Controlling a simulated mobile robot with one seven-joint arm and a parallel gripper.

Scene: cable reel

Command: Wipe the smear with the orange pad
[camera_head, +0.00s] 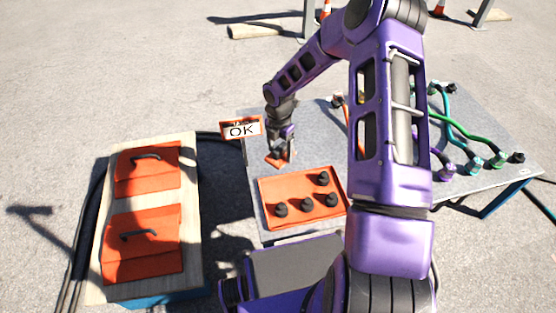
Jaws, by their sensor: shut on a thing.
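My gripper (284,158) is shut on the orange pad (274,161), a small block at its fingertips. It is over the grey table (257,160), behind the orange tray and right of the OK sign. I cannot tell whether the pad touches the table top. I cannot make out the smear; the pad, the gripper or my arm may hide it.
An orange tray (267,218) with several black knobs lies at the table's front. The OK sign (241,129) stands at the table's left edge. Several coloured cables (462,128) lie at the right. A wooden stand (193,200) with two orange handled panels is at left.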

